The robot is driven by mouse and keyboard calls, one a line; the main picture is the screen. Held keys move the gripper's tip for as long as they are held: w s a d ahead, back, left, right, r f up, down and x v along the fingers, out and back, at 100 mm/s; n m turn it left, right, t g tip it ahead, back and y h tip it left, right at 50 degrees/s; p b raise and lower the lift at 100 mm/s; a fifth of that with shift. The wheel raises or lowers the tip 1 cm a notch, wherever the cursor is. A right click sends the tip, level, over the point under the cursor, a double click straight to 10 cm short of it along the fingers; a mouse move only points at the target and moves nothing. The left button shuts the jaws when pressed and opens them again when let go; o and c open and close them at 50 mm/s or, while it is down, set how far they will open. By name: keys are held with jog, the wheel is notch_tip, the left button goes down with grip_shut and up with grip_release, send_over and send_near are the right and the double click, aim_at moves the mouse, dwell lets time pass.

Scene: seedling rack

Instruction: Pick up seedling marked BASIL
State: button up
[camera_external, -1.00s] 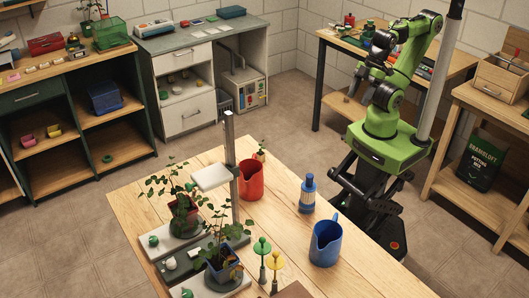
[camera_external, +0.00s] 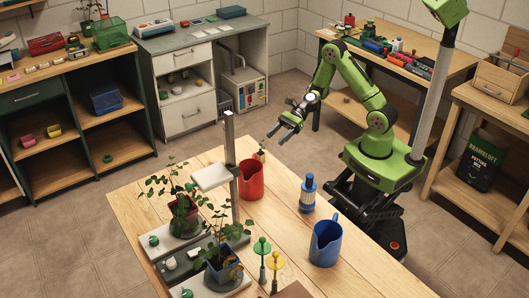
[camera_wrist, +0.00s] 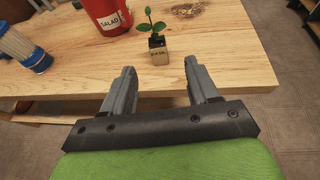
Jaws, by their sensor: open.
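The seedling (camera_wrist: 157,48) stands upright near the table edge in the wrist view, a small green plant in a pale block-like pot. Its label is small and seems to read BASIL. In the external view the seedling (camera_external: 261,153) shows at the table's far edge, just behind the red jug. My gripper (camera_external: 283,138) is in the air beyond that edge, near the seedling and apart from it. In the wrist view my gripper (camera_wrist: 158,88) is open and empty, its two fingers pointing toward the seedling, which appears between and beyond the tips.
A red jug (camera_external: 250,180) marked SALAD stands close beside the seedling. A blue-and-white bottle (camera_external: 307,195) and a blue jug (camera_external: 325,243) stand on the wooden table (camera_external: 290,243). Potted plants (camera_external: 183,216) and a post with a white plate (camera_external: 211,177) are at left.

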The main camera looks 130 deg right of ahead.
aim_at(258, 158)
jog(key=b+x, duration=0.1)
jog(key=x, duration=0.5)
jog(key=b+x, duration=0.2)
jog(key=x, duration=0.4)
jog(key=shift+w+a+f, duration=0.25)
jog(key=shift+f, duration=0.1)
jog(key=shift+r, duration=0.1)
jog(key=shift+c, duration=0.2)
jog(key=c, duration=1)
